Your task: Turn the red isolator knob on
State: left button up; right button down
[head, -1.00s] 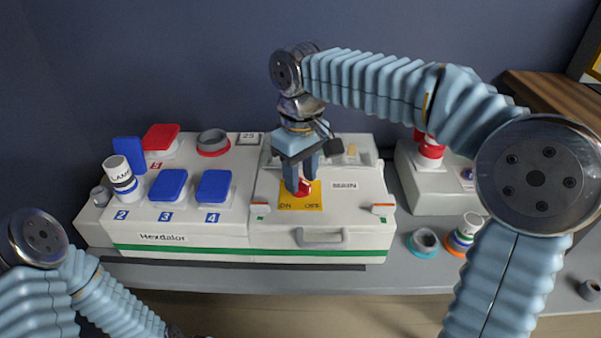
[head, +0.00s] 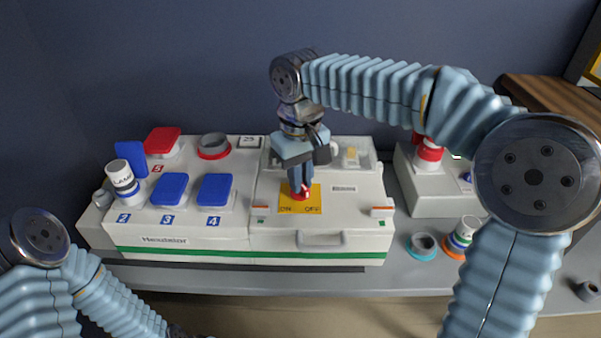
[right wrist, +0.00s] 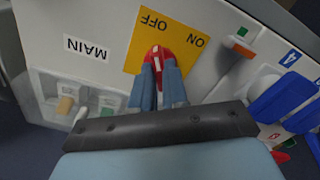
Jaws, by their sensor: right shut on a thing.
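The red isolator knob (head: 304,194) sits on a yellow plate (head: 314,204) marked ON at left and OFF at right, on the white box's right part. My right gripper (head: 301,187) points down at the knob, its fingers shut on the knob's sides. In the right wrist view the knob (right wrist: 160,56) shows between the two blue fingertips. The plate (right wrist: 180,30) appears upside down there. I cannot tell exactly which word the knob points at. My left arm comes in at the lower left; its gripper is out of view.
Another grey box (head: 425,188), a plug (head: 465,230) and a loose ring (head: 423,243) stand to the right.

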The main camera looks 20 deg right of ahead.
jog(key=m+p, duration=0.1)
jog(key=m, duration=0.2)
jog(key=shift+r+m, duration=0.1)
jog(key=shift+m, duration=0.3)
jog(key=m+p, duration=0.1)
jog(key=m, duration=0.2)
jog(key=shift+m, duration=0.3)
jog(key=m+p, duration=0.1)
jog(key=m, duration=0.3)
jog(key=shift+m+p, duration=0.45)
jog(key=shift+m, duration=1.55)
jog(key=c, duration=1.1)
grip_release()
jog(key=shift+c, duration=0.2)
notch_tip(320, 180, up, 14)
jog(key=p, duration=0.2)
jog(key=shift+f, duration=0.2)
